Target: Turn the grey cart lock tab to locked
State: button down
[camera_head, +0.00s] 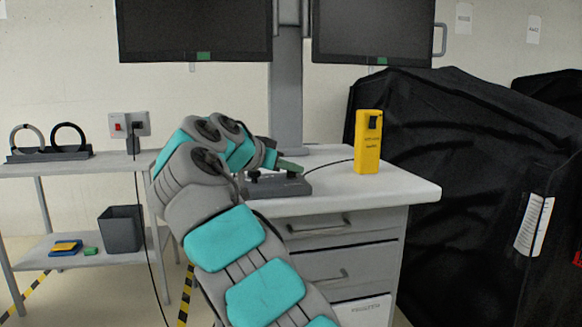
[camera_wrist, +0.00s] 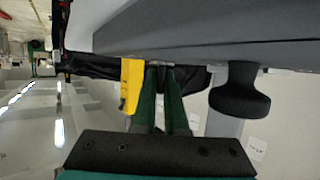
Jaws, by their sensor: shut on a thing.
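The grey lock base (camera_head: 290,189) is a low block with black knobs on the white cart top. In the wrist view the grey block (camera_wrist: 200,40) spans the top, with one black knob (camera_wrist: 240,92) to the right of the fingers. My gripper (camera_head: 290,166) is at the block in the head view. In the wrist view its two green fingers (camera_wrist: 161,72) are closed together at the block's edge, on the small grey lock tab (camera_wrist: 161,64). The fingers hide most of the tab, and I cannot tell which way it is turned.
A yellow handheld box (camera_head: 367,145) with a cable stands right of the block; it also shows in the wrist view (camera_wrist: 131,82). Two monitors (camera_head: 195,30) hang above. A black-covered cart (camera_head: 450,140) is at right. A shelf with rings (camera_head: 48,138) stands at left.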

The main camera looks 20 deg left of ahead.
jog(key=c, duration=1)
grip_release()
jog(key=shift+o, duration=0.2)
jog(key=v, duration=0.5)
jog(key=shift+s+a+r, duration=0.1)
jog(key=shift+s+a, duration=0.15)
jog(key=shift+s, duration=0.05)
jog(key=shift+v, duration=0.95)
jog(key=shift+d, duration=0.1)
jog(key=shift+o, duration=0.4)
